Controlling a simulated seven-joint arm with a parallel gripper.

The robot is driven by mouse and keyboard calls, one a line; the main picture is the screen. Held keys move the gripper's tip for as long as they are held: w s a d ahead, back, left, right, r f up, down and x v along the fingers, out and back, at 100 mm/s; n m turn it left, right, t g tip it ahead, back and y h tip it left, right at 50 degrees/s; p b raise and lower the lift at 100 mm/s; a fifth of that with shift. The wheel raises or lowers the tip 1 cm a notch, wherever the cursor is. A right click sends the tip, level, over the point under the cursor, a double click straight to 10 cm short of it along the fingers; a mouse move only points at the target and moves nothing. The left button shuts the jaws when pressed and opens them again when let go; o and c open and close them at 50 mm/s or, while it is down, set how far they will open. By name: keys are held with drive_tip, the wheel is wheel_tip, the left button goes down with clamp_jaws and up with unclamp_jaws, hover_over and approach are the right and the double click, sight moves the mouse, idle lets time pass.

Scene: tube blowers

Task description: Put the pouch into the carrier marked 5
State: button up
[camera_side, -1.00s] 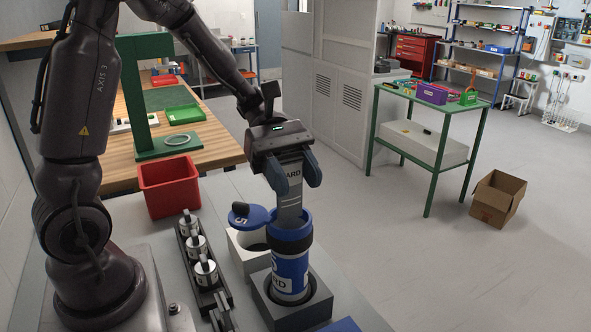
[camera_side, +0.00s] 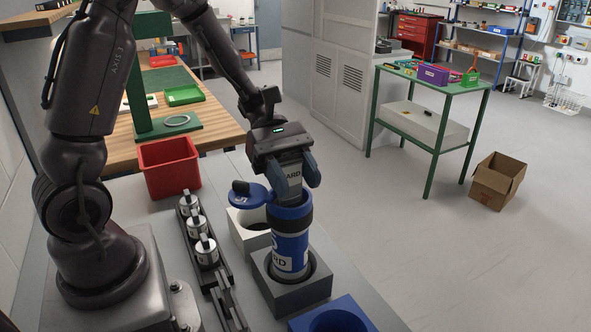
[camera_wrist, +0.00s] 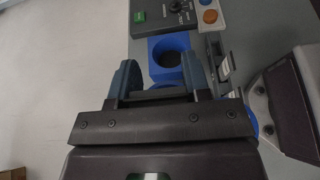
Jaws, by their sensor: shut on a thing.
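The carrier (camera_side: 289,248) is a blue and clear tube standing upright in a grey socket block (camera_side: 290,292). Its round blue lid (camera_side: 250,197), marked 5, is swung open to the left. In the wrist view my gripper (camera_wrist: 160,82) hides most of the pouch and carrier.
Several silver cylinders (camera_side: 206,250) sit in a dark rack to the left. A red bin (camera_side: 169,166) is farther back. A blue block (camera_side: 345,315) with a round hole is at the front, also in the wrist view (camera_wrist: 155,68).

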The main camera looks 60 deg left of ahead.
drive_tip(key=shift+f, duration=0.6)
drive_tip(key=o, duration=1)
drive_tip(key=v, duration=1.3)
